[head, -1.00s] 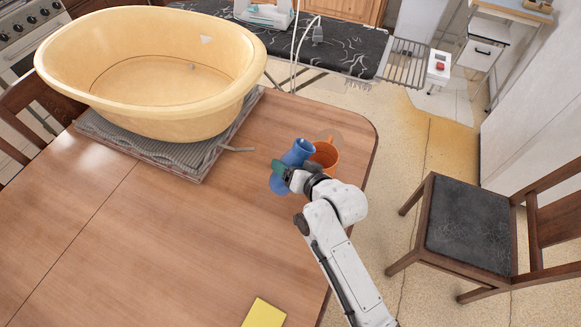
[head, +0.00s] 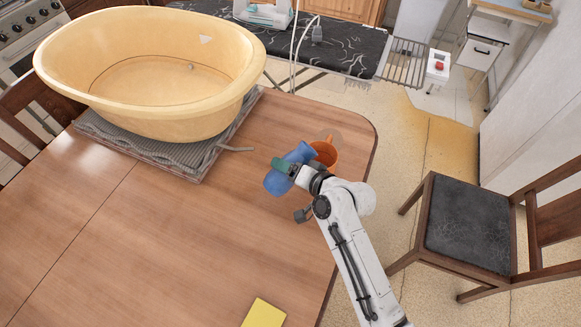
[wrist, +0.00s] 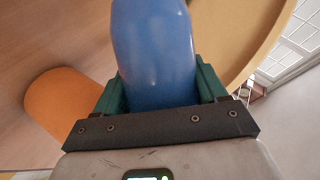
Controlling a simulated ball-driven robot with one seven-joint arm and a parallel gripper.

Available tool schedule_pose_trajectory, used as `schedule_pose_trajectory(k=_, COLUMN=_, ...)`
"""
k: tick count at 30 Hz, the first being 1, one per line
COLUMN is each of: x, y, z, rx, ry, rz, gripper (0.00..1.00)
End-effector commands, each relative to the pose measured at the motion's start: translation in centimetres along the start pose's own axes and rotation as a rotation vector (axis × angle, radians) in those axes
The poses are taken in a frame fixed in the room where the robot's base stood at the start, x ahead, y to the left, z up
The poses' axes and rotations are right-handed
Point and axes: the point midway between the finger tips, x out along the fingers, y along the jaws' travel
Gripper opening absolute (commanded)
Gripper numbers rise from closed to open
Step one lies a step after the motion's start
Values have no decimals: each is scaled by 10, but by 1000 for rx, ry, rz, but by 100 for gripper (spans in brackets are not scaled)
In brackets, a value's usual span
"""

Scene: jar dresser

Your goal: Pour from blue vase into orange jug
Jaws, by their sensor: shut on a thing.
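The blue vase (head: 277,183) is held in my gripper (head: 287,168), tilted with its mouth toward the upper right, at the orange jug. In the wrist view the vase (wrist: 155,45) fills the space between the two green fingers (wrist: 158,88), which are shut on it. The orange jug (head: 328,153) stands near the table's right corner, partly hidden by the vase and my gripper. It also shows in the wrist view (wrist: 65,105) at the left. I cannot see any contents or whether anything flows.
A yellow pad (head: 264,314) lies at the front edge. A chair (head: 470,225) stands to the right.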

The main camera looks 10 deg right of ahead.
Motion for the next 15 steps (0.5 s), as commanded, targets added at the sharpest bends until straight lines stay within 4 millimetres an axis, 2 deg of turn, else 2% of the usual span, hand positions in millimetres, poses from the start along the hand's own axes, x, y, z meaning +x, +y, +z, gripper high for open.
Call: schedule_pose_trajectory(k=15, x=-10, y=-22, z=-10, rx=246, ry=-73, rz=-100, gripper=0)
